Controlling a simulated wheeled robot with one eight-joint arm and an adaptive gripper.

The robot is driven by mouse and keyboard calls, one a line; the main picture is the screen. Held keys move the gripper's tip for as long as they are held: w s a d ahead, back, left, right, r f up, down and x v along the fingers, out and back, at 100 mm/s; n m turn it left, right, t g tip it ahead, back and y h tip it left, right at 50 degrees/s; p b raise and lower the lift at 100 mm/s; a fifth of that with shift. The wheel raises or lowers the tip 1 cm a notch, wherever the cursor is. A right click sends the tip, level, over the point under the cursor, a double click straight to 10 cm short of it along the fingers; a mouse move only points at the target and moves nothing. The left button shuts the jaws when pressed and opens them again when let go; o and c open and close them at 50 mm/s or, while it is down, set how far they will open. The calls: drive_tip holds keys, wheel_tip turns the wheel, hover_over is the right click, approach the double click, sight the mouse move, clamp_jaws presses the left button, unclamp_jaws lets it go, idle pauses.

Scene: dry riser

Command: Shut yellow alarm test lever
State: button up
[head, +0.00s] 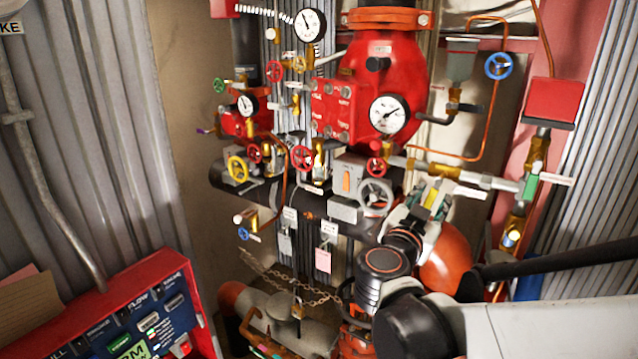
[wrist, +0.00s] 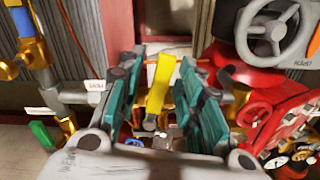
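The yellow alarm test lever (wrist: 158,82) stands upright in the wrist view, between the two teal finger pads. My gripper (wrist: 157,74) is open around it, with a visible gap on each side, so the pads do not appear to grip it. In the head view my gripper (head: 428,202) is at the valve piping right of centre. A yellow piece (head: 434,199) shows between its fingers there, and the gripper hides most of the lever and its valve body. The lever's lower end is partly hidden in the wrist view.
A grey handwheel (head: 376,196) is close left of my gripper in the head view. A red valve body with a large gauge (head: 389,114) is above. Grey pipe with a green-handled valve (head: 530,187) runs to the right. A red alarm panel (head: 135,318) is at lower left.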

drive_tip(key=shift+w, duration=0.2)
clamp_jaws()
drive_tip(key=shift+s, duration=0.1)
drive_tip(key=n, duration=0.1)
drive_tip(key=s+n, duration=0.1)
drive_tip(key=shift+d+n+b, duration=0.35)
drive_tip(key=shift+d+n, duration=0.05)
unclamp_jaws()
